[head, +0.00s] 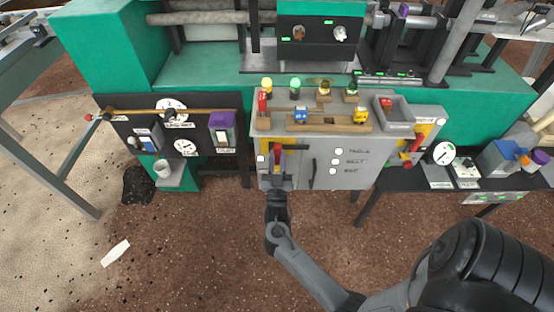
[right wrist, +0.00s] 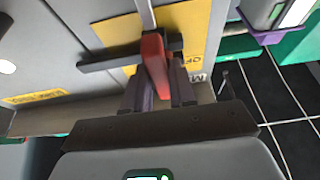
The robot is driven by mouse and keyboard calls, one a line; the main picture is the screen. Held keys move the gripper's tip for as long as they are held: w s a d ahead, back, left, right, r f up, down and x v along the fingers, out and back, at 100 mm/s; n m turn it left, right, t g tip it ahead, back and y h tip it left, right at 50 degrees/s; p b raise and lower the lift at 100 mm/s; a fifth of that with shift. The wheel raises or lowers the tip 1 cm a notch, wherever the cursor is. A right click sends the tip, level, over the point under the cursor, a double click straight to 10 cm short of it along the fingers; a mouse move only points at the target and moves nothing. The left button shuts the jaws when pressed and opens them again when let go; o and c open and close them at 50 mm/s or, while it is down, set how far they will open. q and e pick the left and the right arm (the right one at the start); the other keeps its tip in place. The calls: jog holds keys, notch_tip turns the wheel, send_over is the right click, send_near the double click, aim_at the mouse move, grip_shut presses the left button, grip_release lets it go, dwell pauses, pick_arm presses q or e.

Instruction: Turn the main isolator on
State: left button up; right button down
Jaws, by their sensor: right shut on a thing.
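The main isolator is a red handle (head: 277,148) on a yellow plate at the left of the grey cabinet front. In the right wrist view the red handle (right wrist: 154,58) lies over the yellow plate (right wrist: 190,22), with part of the lettering "OF" showing beside it. My right gripper (head: 276,178) reaches up to the cabinet from below. In the right wrist view its two fingers (right wrist: 158,92) are on either side of the red handle, shut on its near end. The handle's tip between the fingers is partly hidden. My left gripper is not in view.
A second red lever (head: 415,143) on a yellow plate is on the cabinet's right side. The grey cabinet (head: 360,178) carries several white buttons and a dark door handle. Coloured lamps and small blocks stand on top. A black gauge panel (head: 205,130) is at left. The floor below is mostly clear.

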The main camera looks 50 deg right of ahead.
jog(key=c, duration=1)
grip_release()
jog(key=shift+c, duration=0.2)
jog(key=shift+n, duration=0.3)
